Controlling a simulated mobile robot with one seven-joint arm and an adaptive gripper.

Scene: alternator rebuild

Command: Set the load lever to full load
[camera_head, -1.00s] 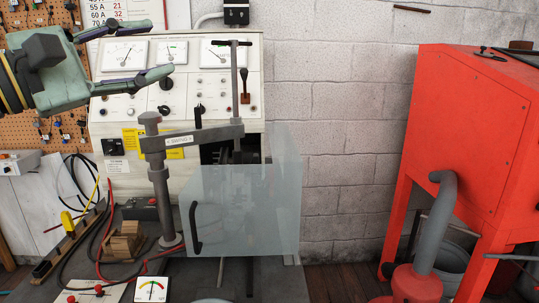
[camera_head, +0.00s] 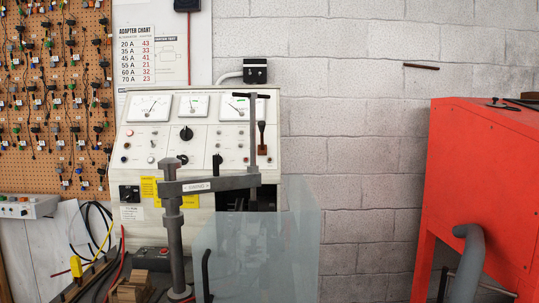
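The off-white test bench (camera_head: 150,185) stands against the wall, left of the picture's middle, with a sloped panel. Near the panel's right edge is a small upright lever (camera_head: 262,130) with a reddish-brown lower end; it looks like the load lever, but I cannot read its label. Three dial meters sit above, including the left meter (camera_head: 149,108). Black knobs are on the panel, one being the upper knob (camera_head: 186,133). A grey clamp arm (camera_head: 208,185) on a post and a dark T-handled rod (camera_head: 253,140) stand in front, the rod just left of the lever. My gripper is not in view.
A translucent shield (camera_head: 265,262) covers the bench's lower right front. A red cabinet (camera_head: 485,175) with a grey hose (camera_head: 468,262) stands at right. A pegboard of connectors (camera_head: 55,100) hangs at left. Bare block wall lies between bench and cabinet.

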